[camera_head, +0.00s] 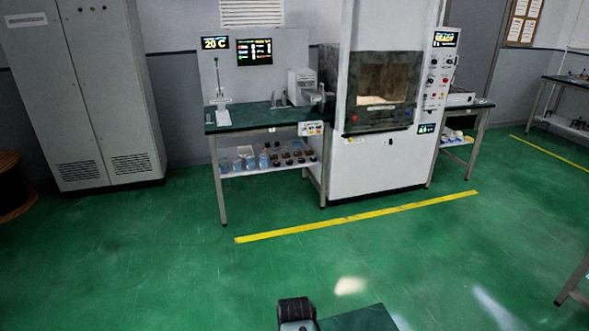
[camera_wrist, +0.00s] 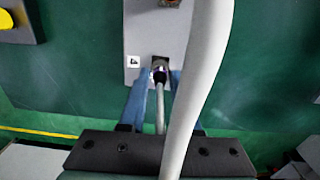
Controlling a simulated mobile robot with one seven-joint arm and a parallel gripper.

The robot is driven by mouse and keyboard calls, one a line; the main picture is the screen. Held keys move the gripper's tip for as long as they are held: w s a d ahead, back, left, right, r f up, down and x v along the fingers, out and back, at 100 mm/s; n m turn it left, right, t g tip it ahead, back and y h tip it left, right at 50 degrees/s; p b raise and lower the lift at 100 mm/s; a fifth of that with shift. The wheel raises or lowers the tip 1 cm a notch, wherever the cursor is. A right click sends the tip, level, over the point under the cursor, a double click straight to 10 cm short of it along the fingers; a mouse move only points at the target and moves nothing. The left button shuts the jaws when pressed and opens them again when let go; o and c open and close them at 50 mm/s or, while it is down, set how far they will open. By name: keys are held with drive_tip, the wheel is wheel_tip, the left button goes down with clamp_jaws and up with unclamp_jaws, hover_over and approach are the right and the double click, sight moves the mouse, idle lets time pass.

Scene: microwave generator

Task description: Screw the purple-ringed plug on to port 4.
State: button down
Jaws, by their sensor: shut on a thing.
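In the wrist view, my gripper (camera_wrist: 160,78) has its blue fingers shut on a small plug (camera_wrist: 159,68), one finger on each side. The plug has a dark end with a faint purplish tint; a clear ring is hard to make out. A grey cable runs back from it between the fingers. The plug is at the lower part of a grey block (camera_wrist: 144,35), right beside a white label marked 4 (camera_wrist: 133,61). Port 4 itself is hidden behind the plug, and I cannot tell whether the plug is seated. My gripper does not show in the head view.
A thick pale tube (camera_wrist: 200,70) crosses close in front of the wrist camera and hides part of the block.

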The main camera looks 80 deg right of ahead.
drive_tip(key=shift+f+b, duration=0.35)
drive_tip(key=shift+f, duration=0.15)
drive_tip(key=c, duration=0.5)
unclamp_jaws()
drive_tip(key=shift+c, duration=0.2)
wheel_tip(320, 180, up, 13)
idle(0.3)
